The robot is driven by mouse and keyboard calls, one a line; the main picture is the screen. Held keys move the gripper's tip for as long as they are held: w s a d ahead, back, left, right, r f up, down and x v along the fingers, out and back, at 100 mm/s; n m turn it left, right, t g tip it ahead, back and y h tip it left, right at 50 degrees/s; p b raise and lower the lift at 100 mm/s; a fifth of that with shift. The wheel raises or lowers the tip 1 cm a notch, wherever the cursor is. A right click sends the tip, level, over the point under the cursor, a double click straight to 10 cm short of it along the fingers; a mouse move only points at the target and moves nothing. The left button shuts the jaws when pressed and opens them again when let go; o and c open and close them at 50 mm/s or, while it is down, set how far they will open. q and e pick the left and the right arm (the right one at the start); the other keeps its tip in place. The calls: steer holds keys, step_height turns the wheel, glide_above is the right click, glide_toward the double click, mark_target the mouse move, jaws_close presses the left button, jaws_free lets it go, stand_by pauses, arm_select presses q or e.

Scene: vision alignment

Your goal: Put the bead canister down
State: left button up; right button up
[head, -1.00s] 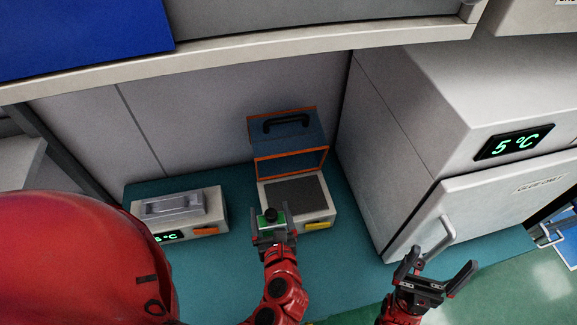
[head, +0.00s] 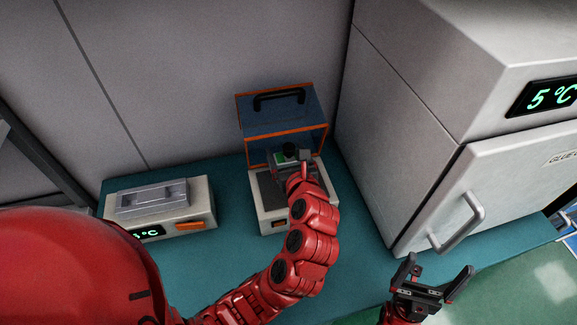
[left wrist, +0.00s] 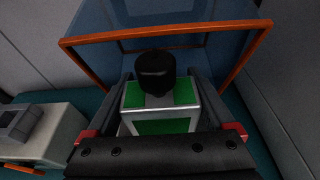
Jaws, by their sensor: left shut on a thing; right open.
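The bead canister is a small white and green block with a black knob on top; it shows in the head view (head: 281,157) and in the left wrist view (left wrist: 160,122). My left gripper (head: 291,162) is shut on it, fingers on both sides. It is over the dark plate (head: 268,191) of a grey device with a raised blue, orange-edged lid (head: 285,116). I cannot tell whether the canister touches the plate. My right gripper (head: 432,285) is open and empty at the lower right, beyond the table's front edge.
A grey box with a handle, green display and orange button (head: 190,226) stands left of the device on the teal tabletop (head: 222,250). A large white cabinet reading 5 °C (head: 430,180) stands close on the right. A wall is behind.

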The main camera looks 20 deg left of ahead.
mark_target(289, 160)
arm_select(q)
steer(key=shift+w, duration=0.55)
steer(key=shift+d+f+p, duration=0.1)
steer(key=shift+f+p, duration=0.3)
steer(key=shift+f, duration=1.35)
steer(key=o, duration=1.3)
steer(key=shift+f, duration=0.1)
steer(key=shift+s+d+r, duration=0.1)
steer(key=shift+s+r, duration=0.05)
steer(key=shift+r, duration=0.05)
steer(key=p+v, duration=0.4)
steer(key=v, duration=0.6)
steer(key=shift+d+p, duration=0.1)
steer(key=shift+p, duration=0.2)
steer(key=shift+v, duration=0.8)
